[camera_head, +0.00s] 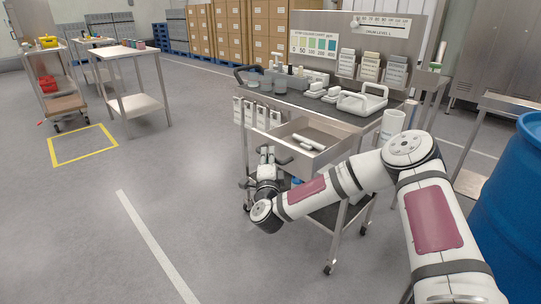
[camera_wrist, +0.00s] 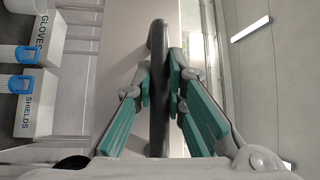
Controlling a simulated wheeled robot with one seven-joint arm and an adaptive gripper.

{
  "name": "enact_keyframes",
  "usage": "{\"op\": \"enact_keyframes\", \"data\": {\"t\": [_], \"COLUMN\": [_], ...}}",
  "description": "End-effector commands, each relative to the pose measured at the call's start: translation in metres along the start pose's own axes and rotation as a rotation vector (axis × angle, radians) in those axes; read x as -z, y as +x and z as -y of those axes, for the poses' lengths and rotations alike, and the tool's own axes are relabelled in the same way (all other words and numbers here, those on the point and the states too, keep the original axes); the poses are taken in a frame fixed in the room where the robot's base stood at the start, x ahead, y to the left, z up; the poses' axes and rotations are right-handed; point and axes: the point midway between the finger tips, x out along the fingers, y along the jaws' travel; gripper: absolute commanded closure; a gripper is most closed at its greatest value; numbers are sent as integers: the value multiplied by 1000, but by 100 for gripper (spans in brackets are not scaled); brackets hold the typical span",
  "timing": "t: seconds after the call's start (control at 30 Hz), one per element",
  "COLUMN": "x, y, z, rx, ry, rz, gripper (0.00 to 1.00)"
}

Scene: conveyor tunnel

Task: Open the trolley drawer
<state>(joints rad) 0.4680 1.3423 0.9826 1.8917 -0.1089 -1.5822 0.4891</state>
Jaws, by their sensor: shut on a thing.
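The trolley (camera_head: 340,119) stands right of centre in the head view, with a dark top. Its drawer (camera_head: 318,155) is pulled out toward me, and pale, rolled-looking items lie inside it. My gripper (camera_head: 266,158) is at the drawer's front. In the wrist view a dark bar handle (camera_wrist: 158,130) runs upright between my green-padded fingers, and my gripper (camera_wrist: 160,82) is shut on it. The pale drawer front (camera_wrist: 121,45) shows behind the handle. The handle is hard to make out in the head view, where my gripper covers much of it.
White boxes marked GLOVES (camera_wrist: 47,35) and SHIELDS (camera_wrist: 30,115) show left in the wrist view. A blue barrel (camera_head: 510,200) and a metal table (camera_head: 478,140) stand at the right. The floor left of the trolley is clear, with a white line (camera_head: 150,235).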

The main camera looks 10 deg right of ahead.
Motion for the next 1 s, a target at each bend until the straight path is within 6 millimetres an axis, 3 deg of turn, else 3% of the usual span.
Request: {"op": "enact_keyframes", "data": {"t": [0.23, 0.27, 0.33, 0.73, 0.87, 1.0], "x": [1, 1, 0, 0, -1, -1], "y": [0, 0, 0, -4, -20, -48], "z": [-2, -2, -2, -1, -1, -1], "rx": [-4, -4, -4, -2, -2, -3], "ry": [-2, -2, -2, 0, 0, 0], "rz": [-1, -1, -1, 2, 4, 4], "gripper": [100, 83, 68, 67, 67, 67]}}
